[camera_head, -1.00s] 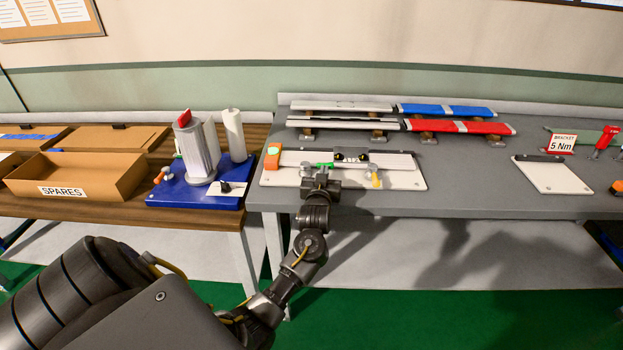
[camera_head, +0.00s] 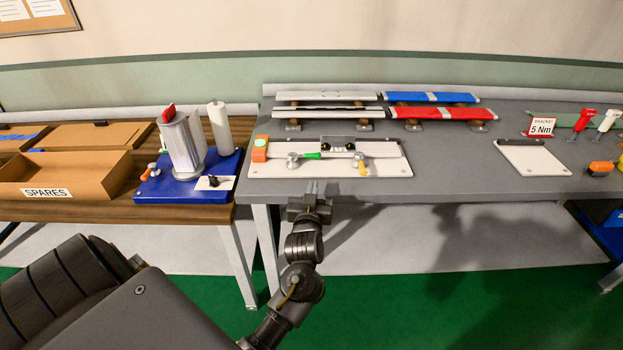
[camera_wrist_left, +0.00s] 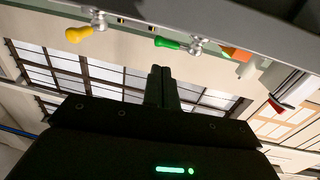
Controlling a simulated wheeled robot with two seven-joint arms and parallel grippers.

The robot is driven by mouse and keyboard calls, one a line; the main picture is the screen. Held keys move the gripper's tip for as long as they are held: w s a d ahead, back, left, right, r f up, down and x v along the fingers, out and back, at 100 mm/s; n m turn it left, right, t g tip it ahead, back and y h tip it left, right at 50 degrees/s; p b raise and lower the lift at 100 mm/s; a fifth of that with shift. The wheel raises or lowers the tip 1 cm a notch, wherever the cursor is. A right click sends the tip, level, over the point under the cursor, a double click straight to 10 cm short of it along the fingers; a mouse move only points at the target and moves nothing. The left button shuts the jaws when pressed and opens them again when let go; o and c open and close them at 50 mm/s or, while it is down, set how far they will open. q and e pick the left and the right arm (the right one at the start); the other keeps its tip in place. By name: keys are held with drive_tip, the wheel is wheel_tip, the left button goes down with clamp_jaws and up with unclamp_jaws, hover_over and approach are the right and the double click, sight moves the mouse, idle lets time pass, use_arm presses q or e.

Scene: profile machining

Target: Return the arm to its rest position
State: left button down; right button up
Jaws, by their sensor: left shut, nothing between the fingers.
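My left gripper (camera_head: 312,190) is shut and empty in the head view, at the front edge of the grey bench, just in front of the white fixture plate (camera_head: 290,171). In the left wrist view my left gripper (camera_wrist_left: 160,72) shows its two fingers together with nothing between them. The green clamp handle (camera_wrist_left: 167,43) and the yellow handle (camera_wrist_left: 78,34) also show in the left wrist view. My right gripper is not in view.
A rack behind the fixture holds blue (camera_head: 432,97) and red (camera_head: 442,113) profiles. A white board (camera_head: 532,167) lies at right. Bench space between is clear.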

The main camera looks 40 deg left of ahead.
use_arm(q)
drive_tip(key=shift+v, duration=1.15)
